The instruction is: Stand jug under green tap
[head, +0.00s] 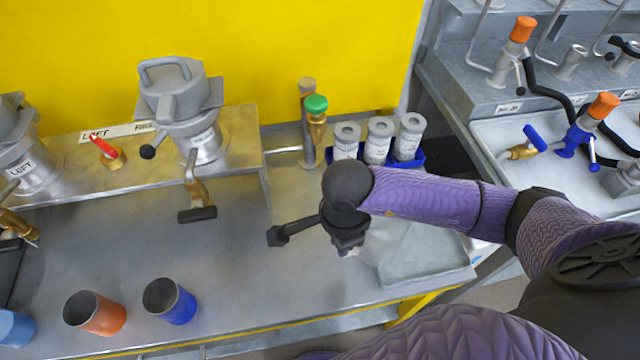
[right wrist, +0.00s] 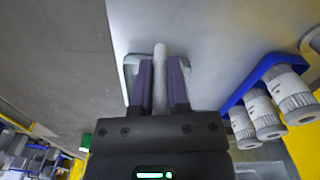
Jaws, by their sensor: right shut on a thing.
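My right gripper (head: 348,246) hangs over the front right part of the metal bench. In the right wrist view its two fingers (right wrist: 162,85) are shut on a light grey upright bar (right wrist: 160,62), which looks like a handle. The gripper and arm hide most of what it belongs to, so I cannot make out a whole jug. The green tap (head: 316,104) has a green knob on a brass body, on a post at the back of the bench, behind and left of the gripper. My left gripper is not in view.
A blue rack (head: 419,158) with several grey canisters (head: 378,140) stands right of the green tap. Orange (head: 107,318) and blue cups (head: 182,310) stand at the front left. The bench between is bare.

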